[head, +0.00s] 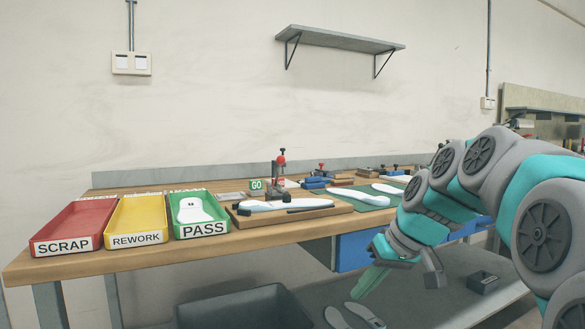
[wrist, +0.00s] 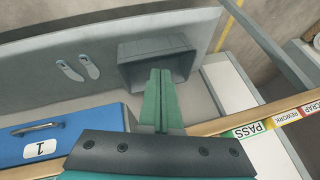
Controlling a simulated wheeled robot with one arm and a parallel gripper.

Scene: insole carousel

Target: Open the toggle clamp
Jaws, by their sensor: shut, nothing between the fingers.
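The toggle clamp (head: 279,172), dark with a red knob on top, stands upright at the back edge of a wooden fixture board (head: 325,209) on the workbench. A white insole (head: 270,205) lies on that board, in front of the clamp. The view is too small to tell whether the clamp presses on it. My gripper (head: 368,282) has green fingers and hangs low in front of the bench, to the right of and below the clamp, well apart from it. In the wrist view my gripper (wrist: 158,100) is shut and empty, above the floor area; the clamp is out of that view.
Red SCRAP (head: 75,228), yellow REWORK (head: 137,222) and green PASS (head: 200,215) trays stand left of the board. A green mat (head: 372,200) with white insoles lies right. Below are a blue drawer (wrist: 40,140) and a dark bin (wrist: 128,56).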

